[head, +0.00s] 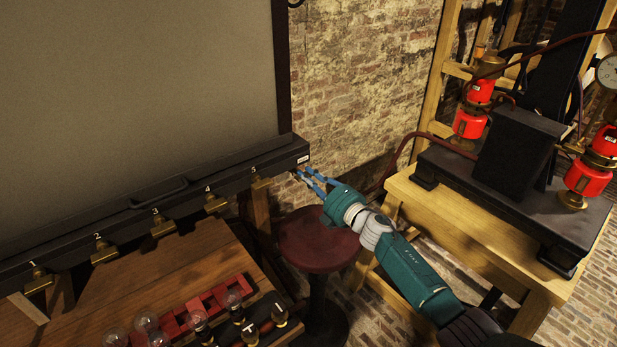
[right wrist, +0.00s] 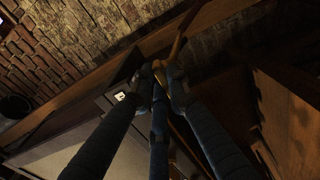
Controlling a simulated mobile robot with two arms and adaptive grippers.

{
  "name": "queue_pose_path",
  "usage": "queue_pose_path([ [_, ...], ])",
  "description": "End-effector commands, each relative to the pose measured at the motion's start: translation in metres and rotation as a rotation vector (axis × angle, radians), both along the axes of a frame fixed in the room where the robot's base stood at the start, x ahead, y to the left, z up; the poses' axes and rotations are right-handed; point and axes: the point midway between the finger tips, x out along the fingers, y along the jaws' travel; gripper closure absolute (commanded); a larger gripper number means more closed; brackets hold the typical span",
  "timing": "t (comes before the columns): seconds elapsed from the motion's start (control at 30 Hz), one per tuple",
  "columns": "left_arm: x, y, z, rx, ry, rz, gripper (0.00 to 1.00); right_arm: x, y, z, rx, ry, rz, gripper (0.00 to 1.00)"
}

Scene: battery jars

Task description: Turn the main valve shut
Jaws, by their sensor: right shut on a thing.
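The main valve appears to be at the right end of a long black bar (head: 150,195), near a small white label (head: 303,159). The valve is mostly hidden by my fingers, so its handle angle cannot be told. My right gripper (head: 304,174) reaches this end from the right, its blue fingers closed on a small part there. In the right wrist view the fingertips (right wrist: 160,74) meet beside the bar's end, where the label (right wrist: 120,96) shows. An orange-brown hose or pipe (right wrist: 181,38) runs behind them. My left gripper is not in view.
Several numbered brass taps (head: 164,227) line the bar. Bulbs (head: 232,300) and a red rack (head: 205,305) stand on the wooden table below. A round red stool (head: 310,240) stands under my right arm. A wooden bench (head: 450,215) with red lamps (head: 480,92) is at right.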

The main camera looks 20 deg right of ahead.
Motion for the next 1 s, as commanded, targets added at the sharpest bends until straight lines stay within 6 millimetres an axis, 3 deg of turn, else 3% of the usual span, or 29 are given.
queue_pose_path([
  [0.23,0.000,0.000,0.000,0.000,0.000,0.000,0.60,-0.001,0.000,-0.003,0.001,0.005,0.001,1.00],
  [0.27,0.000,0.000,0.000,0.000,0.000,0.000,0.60,-0.001,0.000,-0.003,0.001,0.005,0.001,0.81],
  [0.33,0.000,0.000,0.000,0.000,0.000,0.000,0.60,-0.001,0.000,-0.003,0.001,0.004,0.000,0.67],
  [0.37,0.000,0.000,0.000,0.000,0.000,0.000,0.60,-0.001,0.000,-0.002,0.001,0.004,0.000,0.66],
  [0.73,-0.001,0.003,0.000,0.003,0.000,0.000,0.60,-0.005,-0.002,-0.002,-0.002,0.002,-0.001,0.66],
  [0.87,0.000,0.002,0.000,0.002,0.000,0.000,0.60,-0.021,-0.008,-0.003,-0.004,0.003,0.000,0.66],
  [1.0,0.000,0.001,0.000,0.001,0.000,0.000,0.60,-0.050,-0.018,-0.003,-0.004,0.004,0.001,0.66],
])
